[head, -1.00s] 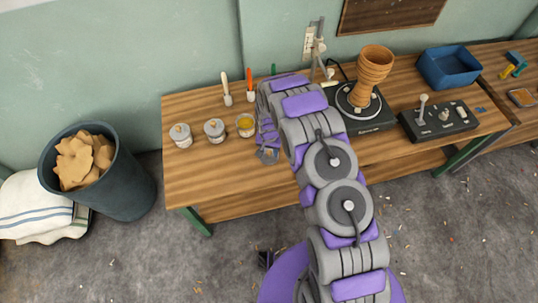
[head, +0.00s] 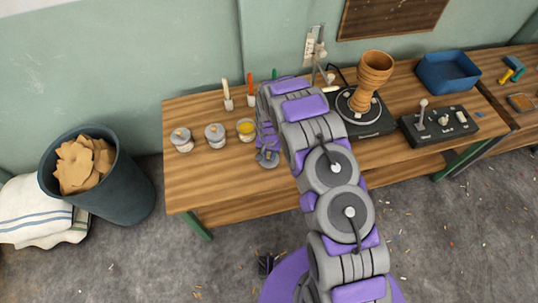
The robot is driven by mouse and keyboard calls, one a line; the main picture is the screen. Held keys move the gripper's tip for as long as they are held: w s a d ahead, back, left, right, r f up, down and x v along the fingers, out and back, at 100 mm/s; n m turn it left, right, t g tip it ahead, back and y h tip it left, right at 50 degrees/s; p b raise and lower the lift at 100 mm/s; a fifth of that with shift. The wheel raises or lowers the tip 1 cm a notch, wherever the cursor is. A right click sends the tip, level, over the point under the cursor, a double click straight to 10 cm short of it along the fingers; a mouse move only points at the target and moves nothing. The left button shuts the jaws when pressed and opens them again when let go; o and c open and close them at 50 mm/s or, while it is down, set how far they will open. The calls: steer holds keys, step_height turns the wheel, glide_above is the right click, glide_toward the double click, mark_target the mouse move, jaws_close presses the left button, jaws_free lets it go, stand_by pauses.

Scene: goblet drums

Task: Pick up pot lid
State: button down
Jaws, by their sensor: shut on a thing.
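My gripper (head: 267,148) is over the front part of the wooden workbench, right of the pots, and is shut on a small grey pot lid (head: 268,160). The arm and fingers hide part of the lid and the grip on it. An open pot (head: 246,130) with yellow contents stands just left of my gripper. Two more pots, a left one (head: 182,141) and a middle one (head: 215,136), stand further left with their lids on.
Brushes (head: 227,94) stand behind the pots. A goblet drum body (head: 370,80) stands on a turntable (head: 375,125) to the right, beside a control box (head: 440,125) and a blue bin (head: 448,72). The bench front left of my gripper is clear.

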mark_target(269, 155)
step_height(269, 155, up, 3)
steer(key=shift+p, duration=0.35)
steer(key=s+a+p, duration=0.1)
steer(key=s, duration=0.6)
steer(key=s+a+r+p, duration=0.1)
steer(key=s+a, duration=0.1)
steer(key=s, duration=0.6)
steer(key=shift+s+a, duration=0.3)
step_height(269, 155, up, 9)
steer(key=p, duration=0.3)
steer(key=shift+w+f, duration=0.1)
